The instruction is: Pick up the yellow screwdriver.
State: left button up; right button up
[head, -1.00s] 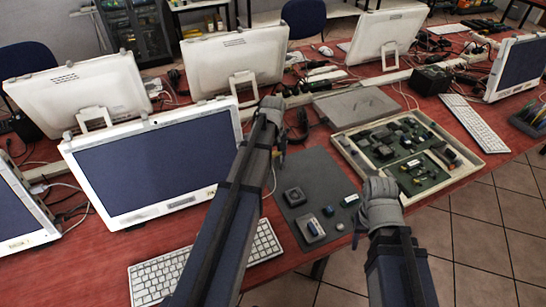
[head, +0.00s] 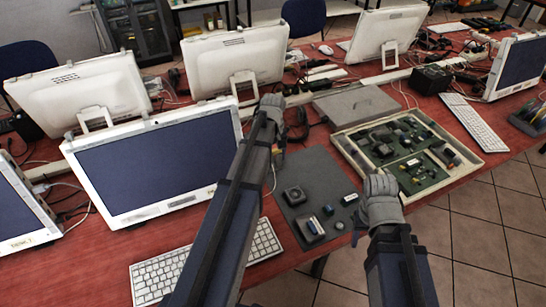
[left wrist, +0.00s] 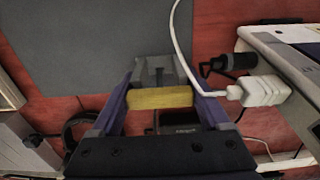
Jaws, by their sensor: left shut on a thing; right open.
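The yellow screwdriver shows in the left wrist view as a yellow handle (left wrist: 160,98) lying crosswise between the two fingers of my left gripper (left wrist: 158,82). The fingers are shut on it, one at each visible end. Its shaft cannot be made out. In the head view my left gripper (head: 277,152) is beyond my left forearm, over the table at the back edge of the dark grey mat, and mostly hidden. My right gripper (head: 380,184) is by the table's front edge, near the parts tray. It is open, with nothing seen in it.
The dark grey mat (head: 315,175) carries several small dark parts. A parts tray (head: 476,162) full of electronics stands to its right, with a grey flat case (head: 357,103) behind. A monitor (head: 150,165) and a white keyboard (head: 200,268) are at left. Cables and a white plug (left wrist: 260,90) lie near my left gripper.

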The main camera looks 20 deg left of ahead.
notch_tip(320, 180, up, 17)
jog(key=p, duration=1.7)
jog(key=shift+r, duration=0.15)
jog(key=shift+d, duration=0.1)
